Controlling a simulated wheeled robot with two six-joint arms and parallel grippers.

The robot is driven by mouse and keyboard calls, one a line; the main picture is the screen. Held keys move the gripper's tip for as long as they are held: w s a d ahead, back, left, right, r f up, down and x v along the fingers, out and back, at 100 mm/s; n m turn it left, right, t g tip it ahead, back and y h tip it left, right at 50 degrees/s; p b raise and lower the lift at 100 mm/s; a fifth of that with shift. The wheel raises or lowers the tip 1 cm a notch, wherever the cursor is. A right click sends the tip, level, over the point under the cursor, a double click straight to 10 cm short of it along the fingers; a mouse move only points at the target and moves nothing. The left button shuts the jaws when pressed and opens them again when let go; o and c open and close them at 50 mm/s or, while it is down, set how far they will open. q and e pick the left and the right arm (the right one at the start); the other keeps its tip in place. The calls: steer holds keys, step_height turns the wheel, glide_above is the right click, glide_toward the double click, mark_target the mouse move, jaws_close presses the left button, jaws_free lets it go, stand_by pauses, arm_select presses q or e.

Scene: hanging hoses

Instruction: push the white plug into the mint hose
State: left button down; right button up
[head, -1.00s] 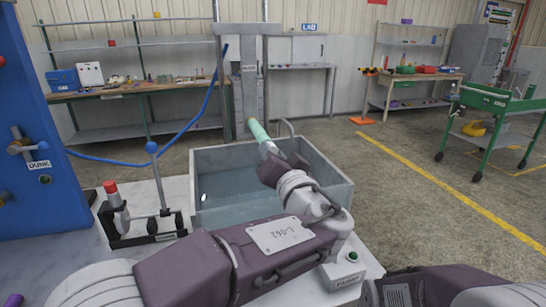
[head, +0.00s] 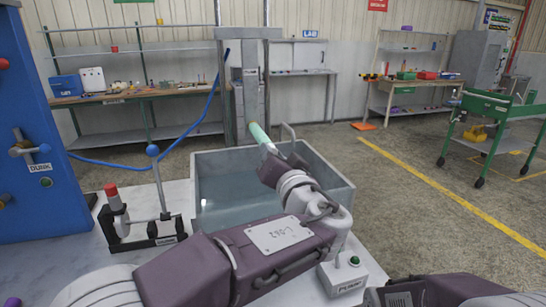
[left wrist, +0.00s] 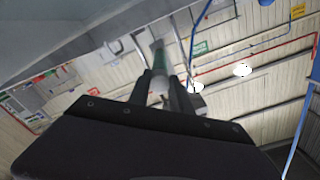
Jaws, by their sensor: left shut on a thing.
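The mint hose (head: 258,132) hangs above the far side of the grey tank. Its lower end points down toward my left gripper (head: 270,157). In the left wrist view, my left gripper (left wrist: 162,92) is shut on the pale white plug (left wrist: 157,98) between its fingers. The hose (left wrist: 159,58) shows dark and shaded just beyond the fingertips, roughly in line with the plug. Plug and hose end appear to meet, but I cannot tell how deep the plug sits. My right arm shows at the bottom right of the head view; its gripper is out of view.
The water-filled tank (head: 205,200) lies under my left gripper. A metal post (head: 249,85) rises behind the hose. A lever stand (head: 160,222) and a blue panel (head: 32,120) are at left. A pump box (head: 343,276) sits at the tank's near right corner.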

arm_select(q)
steer(key=c, duration=1.3)
jaws_free()
steer(key=shift+c, duration=0.2)
steer(key=shift+o, duration=1.2)
steer(key=shift+w, duration=0.15)
steer(key=v, duration=0.9)
steer(key=shift+b, duration=0.4)
